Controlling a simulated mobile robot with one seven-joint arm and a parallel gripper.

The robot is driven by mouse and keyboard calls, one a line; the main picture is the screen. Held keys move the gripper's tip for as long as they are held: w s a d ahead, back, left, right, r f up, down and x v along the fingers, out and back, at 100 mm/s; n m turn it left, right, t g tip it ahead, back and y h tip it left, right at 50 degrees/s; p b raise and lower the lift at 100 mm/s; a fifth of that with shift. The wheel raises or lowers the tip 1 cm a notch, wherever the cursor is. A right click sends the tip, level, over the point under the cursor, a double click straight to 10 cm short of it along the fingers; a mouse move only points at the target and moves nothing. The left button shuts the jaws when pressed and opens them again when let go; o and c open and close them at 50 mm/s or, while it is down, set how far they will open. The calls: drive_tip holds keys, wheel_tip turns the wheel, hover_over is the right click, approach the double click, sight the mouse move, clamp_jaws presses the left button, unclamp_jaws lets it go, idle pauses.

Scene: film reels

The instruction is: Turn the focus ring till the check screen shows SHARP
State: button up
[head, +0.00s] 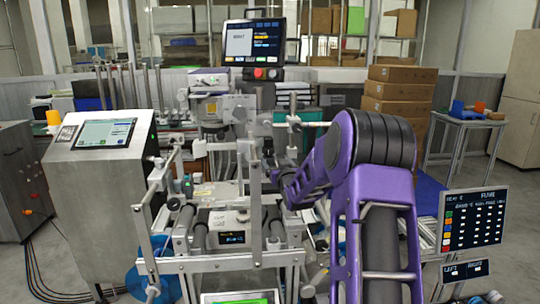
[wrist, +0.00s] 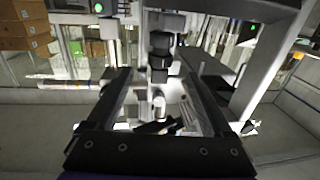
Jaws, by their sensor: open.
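The monitor (head: 253,42) at the back top centre has a pale panel with one dark word, too small to read surely, beside yellow and blue lines. I cannot tell whether it is the check screen. My gripper (wrist: 164,76) is open in the wrist view, with its two dark fingers apart. A dark stepped cylinder (wrist: 160,55) on a pale shaft shows between and beyond the fingers; it may carry the focus ring, but I cannot be sure. No contact with it is visible. In the head view my purple arm reaches into the machine, and its end is partly hidden.
A metal cabinet with a tilted screen (head: 104,133) stands at left. Metal posts and rails (head: 255,175) crowd the centre. Stacked cartons (head: 393,100) stand behind my arm. A board (head: 472,218) with coloured squares stands at lower right. Open floor lies at far right.

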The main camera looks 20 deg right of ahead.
sight(270, 153)
drive_tip(key=w, duration=0.5)
drive_tip(key=w+d, duration=0.1)
drive_tip(key=w, duration=0.1)
drive_tip(key=shift+w+d, duration=0.1)
drive_tip(key=shift+w, duration=0.15)
clamp_jaws()
